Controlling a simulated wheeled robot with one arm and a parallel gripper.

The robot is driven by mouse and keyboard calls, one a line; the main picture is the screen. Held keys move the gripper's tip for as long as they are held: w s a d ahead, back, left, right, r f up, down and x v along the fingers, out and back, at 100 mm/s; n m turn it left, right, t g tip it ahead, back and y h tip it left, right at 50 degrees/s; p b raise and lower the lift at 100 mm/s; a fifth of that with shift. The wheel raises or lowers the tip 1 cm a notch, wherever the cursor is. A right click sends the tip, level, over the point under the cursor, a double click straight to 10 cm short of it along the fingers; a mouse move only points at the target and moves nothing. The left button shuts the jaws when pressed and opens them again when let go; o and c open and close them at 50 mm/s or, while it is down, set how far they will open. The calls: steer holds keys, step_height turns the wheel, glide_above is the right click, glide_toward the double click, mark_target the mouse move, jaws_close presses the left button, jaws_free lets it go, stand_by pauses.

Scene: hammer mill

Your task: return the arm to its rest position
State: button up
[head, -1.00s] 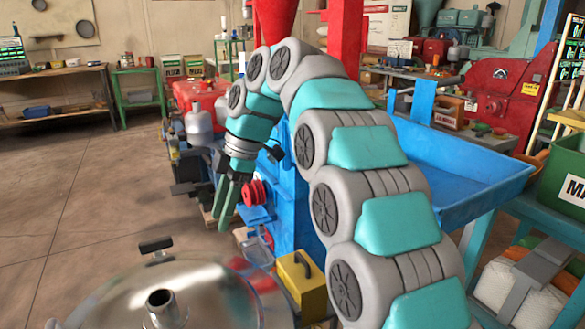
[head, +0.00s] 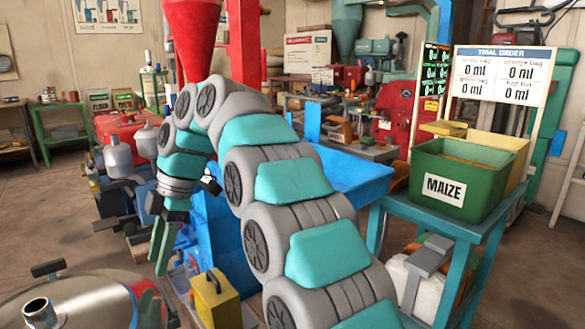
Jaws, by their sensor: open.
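My arm, grey with teal panels, rises from the lower right of the head view and curves over to the left. My gripper (head: 160,247) hangs at its end with teal-green fingers pointing down. The fingers are open, and I see nothing between them. The gripper is in front of the blue mill body (head: 215,232), apart from the yellow box (head: 216,300) to its lower right in the picture. My arm hides part of the mill and part of the blue tray (head: 352,178).
A shiny steel lid (head: 85,300) is at the lower left. A green MAIZE bin (head: 452,182) stands on a teal table (head: 420,212) at right. A red hopper (head: 192,35) is behind my arm. A trial order board (head: 498,75) shows 0 ml entries. Bare floor lies at left.

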steer(key=s+d+f+m+t+h, duration=0.1)
steer(key=s+d+f+m, duration=0.15)
steer(key=d+m, duration=0.65)
steer(key=s+d+f+m, duration=0.2)
steer(key=s+d+m, duration=0.2)
steer(key=d, duration=0.9)
steer(key=s+d+f+m+h, duration=0.1)
steer(key=s+d+f+m, duration=0.5)
steer(key=s+d, duration=0.2)
steer(key=s+d+f+m+h, duration=0.1)
steer(key=s+d+f+m, duration=0.5)
steer(key=s+d, duration=0.3)
steer(key=s, duration=0.3)
steer(key=shift+d+m+h, duration=0.15)
steer(key=shift+m+h, duration=0.15)
